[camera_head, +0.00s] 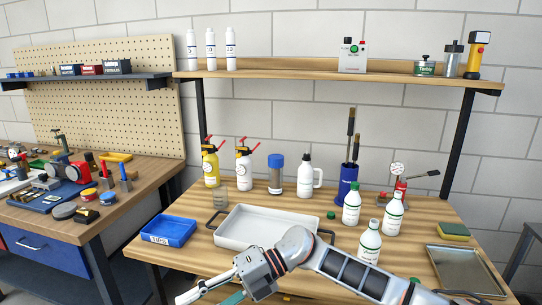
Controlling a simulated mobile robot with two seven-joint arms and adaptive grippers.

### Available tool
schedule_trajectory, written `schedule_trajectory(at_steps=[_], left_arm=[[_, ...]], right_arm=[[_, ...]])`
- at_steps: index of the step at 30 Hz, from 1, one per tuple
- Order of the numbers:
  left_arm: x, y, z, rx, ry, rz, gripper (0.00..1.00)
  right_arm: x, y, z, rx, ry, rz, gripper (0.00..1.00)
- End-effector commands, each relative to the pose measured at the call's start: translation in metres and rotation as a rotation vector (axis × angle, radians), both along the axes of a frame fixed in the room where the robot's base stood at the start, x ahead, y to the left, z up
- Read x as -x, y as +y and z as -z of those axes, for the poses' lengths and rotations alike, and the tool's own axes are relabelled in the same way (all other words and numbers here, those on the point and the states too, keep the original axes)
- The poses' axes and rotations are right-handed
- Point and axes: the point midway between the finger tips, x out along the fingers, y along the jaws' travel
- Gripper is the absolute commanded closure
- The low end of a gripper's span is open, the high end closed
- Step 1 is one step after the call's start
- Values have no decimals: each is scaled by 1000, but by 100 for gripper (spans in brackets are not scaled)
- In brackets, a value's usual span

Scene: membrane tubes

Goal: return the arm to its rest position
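One arm of mine comes in from the lower right, so I take it as my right arm. It reaches left across the front of the wooden workbench (150,248). Its gripper (212,294) points to the lower left at the bench's front edge, in front of the white tray (228,241). A pale finger and a teal part show there, but the bottom of the picture cuts them off. I cannot tell whether it is open or shut. My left arm and gripper are not in view.
A blue bin (168,231) stands left of the tray. A metal tray (464,270) lies at the right. Spray bottles (210,165) and a blue brush holder (346,188) stand further back.

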Motion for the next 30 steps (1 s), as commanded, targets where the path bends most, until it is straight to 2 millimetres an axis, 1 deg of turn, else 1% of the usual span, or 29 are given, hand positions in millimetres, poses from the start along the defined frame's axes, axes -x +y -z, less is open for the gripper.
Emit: schedule_trajectory(at_steps=[1,3,5,7,11,14,17,20,21,23,24,26,27,29,30], left_arm=[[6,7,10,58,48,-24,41],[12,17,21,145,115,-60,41],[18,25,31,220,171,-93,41],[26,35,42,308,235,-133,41],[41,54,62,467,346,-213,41],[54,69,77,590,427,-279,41],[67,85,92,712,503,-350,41],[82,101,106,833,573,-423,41],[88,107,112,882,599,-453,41],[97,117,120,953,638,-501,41],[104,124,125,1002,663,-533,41],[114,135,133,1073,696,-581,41],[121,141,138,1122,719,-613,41],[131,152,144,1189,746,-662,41],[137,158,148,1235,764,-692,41]], right_arm=[[11,10,-2,-83,57,36,59],[16,19,-9,-195,128,105,59],[18,24,-15,-283,195,172,59],[16,23,-21,-378,274,260,59],[2,9,-24,-526,429,448,59],[-12,-13,-15,-613,554,610,59],[-26,-44,5,-677,680,783,59],[-34,-81,36,-715,810,963,59],[-36,-97,51,-723,862,1037,59],[-35,-123,76,-729,938,1149,59],[-33,-141,93,-728,988,1224,59],[-25,-168,122,-719,1064,1336,59],[-18,-187,141,-708,1113,1410,59],[-3,-213,170,-685,1185,1515,59],[8,-231,188,-667,1230,1583,59]])
